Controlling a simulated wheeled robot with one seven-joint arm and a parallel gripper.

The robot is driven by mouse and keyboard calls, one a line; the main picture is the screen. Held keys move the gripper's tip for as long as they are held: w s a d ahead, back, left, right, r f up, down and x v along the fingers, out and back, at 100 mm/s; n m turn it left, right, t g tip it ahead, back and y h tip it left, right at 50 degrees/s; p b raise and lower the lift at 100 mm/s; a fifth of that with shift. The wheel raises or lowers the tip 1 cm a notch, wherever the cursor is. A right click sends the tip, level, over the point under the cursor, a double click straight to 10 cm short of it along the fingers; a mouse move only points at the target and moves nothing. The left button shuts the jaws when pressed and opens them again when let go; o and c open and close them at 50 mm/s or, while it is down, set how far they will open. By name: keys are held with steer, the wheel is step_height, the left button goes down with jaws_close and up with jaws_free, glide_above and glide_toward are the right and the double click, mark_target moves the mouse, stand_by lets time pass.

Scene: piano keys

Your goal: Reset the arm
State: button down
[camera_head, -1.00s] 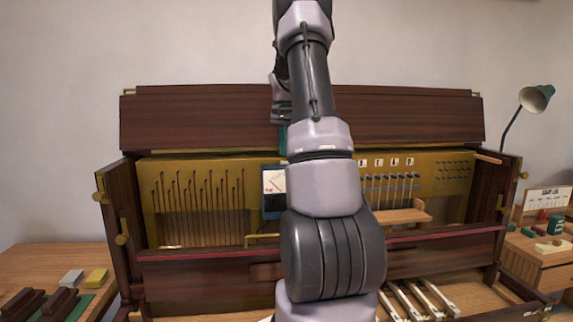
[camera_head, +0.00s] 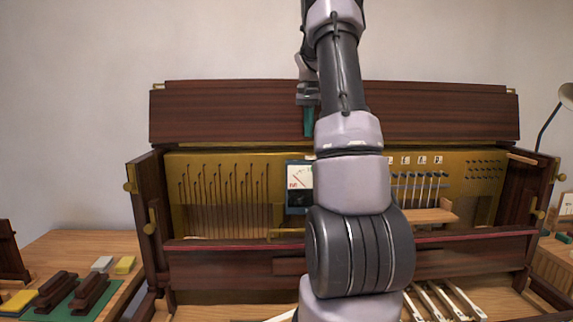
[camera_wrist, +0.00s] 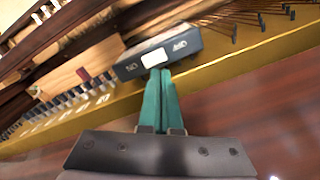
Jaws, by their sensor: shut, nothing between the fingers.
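My gripper (camera_head: 308,122) hangs in front of the dark wooden upper panel (camera_head: 230,112) of the opened piano in the head view. In the wrist view its two green fingers (camera_wrist: 161,88) are shut together with nothing between them. Their tips overlap the edge of a dark meter box (camera_wrist: 185,50) in that view; I cannot tell whether they touch it. The box also shows in the head view (camera_head: 297,198), on the golden plate, partly hidden by my arm.
The golden plate (camera_head: 185,190) has strings and pins on the left. A row of blue-topped pins (camera_head: 425,180) and a wooden block (camera_head: 430,215) are on the right. White keys (camera_head: 450,300) lie below. A left side table (camera_head: 70,250) holds dark blocks on a green mat.

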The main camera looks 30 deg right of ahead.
steer(key=s+a+r+n+t, duration=0.2)
steer(key=s+a+r, duration=0.3)
steer(key=a, duration=0.4)
steer(key=s+a+r+n+t, duration=0.25)
steer(key=s+a, duration=0.35)
steer(key=a, duration=0.3)
steer(key=s+a+f+n+t+y, duration=0.2)
steer(key=s+a+f, duration=0.1)
steer(key=s+a, duration=0.9)
steer(key=shift+s+t, duration=0.35)
steer(key=shift+s, duration=1.65)
steer(key=shift+n, duration=0.25)
